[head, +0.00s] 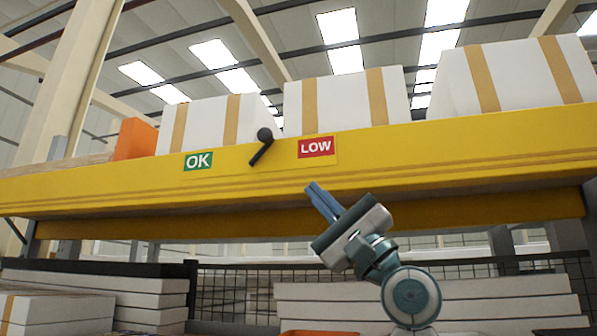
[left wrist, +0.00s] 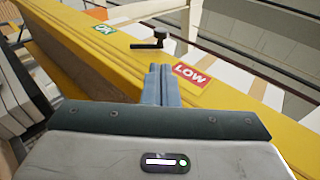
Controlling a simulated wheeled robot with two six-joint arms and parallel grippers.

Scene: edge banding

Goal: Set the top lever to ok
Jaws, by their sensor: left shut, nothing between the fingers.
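The top lever (head: 262,146) is a black bar with a round knob, mounted on the yellow beam (head: 430,162). Its knob end tilts up and slightly right, toward the red LOW label (head: 316,147). The green OK label (head: 198,161) is to its left. My left gripper (head: 318,192) is shut and empty, below the LOW label and to the lower right of the lever, apart from it. In the left wrist view the lever (left wrist: 152,43) shows beyond the closed fingers (left wrist: 160,70), with the LOW label (left wrist: 189,75) to their right. My right gripper is not in view.
White boxes with tan straps (head: 345,103) stand on the shelf above the beam, and an orange block (head: 135,139) sits at its left. Stacked white panels (head: 430,298) and a black mesh (head: 235,290) are below. The space before the beam's left part is clear.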

